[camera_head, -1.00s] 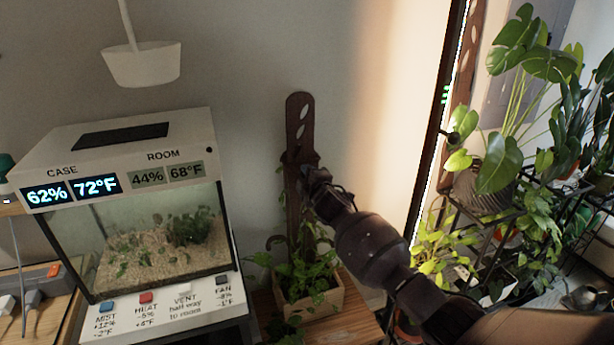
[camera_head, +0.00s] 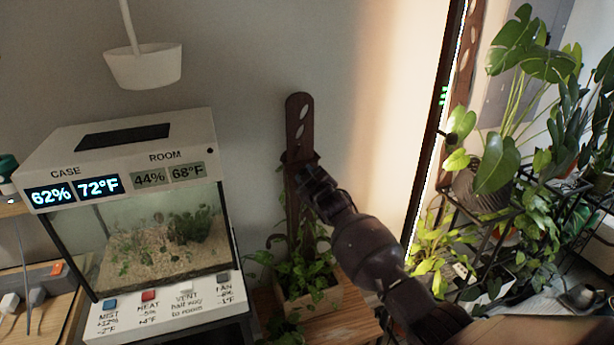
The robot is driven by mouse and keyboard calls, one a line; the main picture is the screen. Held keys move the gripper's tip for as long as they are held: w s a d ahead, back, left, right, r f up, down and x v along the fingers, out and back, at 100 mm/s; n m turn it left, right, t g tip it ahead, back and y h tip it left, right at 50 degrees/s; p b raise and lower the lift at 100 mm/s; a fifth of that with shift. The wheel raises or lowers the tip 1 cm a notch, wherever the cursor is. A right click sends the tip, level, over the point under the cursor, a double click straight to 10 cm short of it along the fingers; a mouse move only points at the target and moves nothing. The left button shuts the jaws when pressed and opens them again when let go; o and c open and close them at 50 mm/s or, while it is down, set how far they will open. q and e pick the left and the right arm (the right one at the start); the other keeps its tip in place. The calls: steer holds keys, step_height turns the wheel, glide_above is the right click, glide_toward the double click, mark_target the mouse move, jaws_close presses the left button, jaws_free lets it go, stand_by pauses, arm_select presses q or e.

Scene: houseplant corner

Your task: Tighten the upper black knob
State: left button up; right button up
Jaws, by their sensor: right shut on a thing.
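A dark brown wooden post (camera_head: 299,125) with leaf-shaped cut-outs stands upright behind a planter box (camera_head: 312,303). My right gripper (camera_head: 304,174) is at the post, a little below its cut-outs, with its arm coming in from the lower right. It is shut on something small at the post. The jaws and wrist cover that spot, so I cannot make out the upper black knob or how tight it sits. My left gripper is not in view.
A glass plant case (camera_head: 165,240) with displays and buttons stands on the left. A white hanging lamp (camera_head: 143,66) is above it. Leafy plants (camera_head: 500,160) on a black stand fill the right side. The wall above the post is clear.

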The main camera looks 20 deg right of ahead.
stand_by(0.4)
steer(key=o, duration=0.9)
steer(key=shift+o, duration=0.2)
steer(key=s+p, duration=0.1)
steer(key=s, duration=0.9)
steer(key=shift+s+d+r, duration=0.15)
steer(key=shift+s+d, duration=0.25)
steer(key=shift+d, duration=0.05)
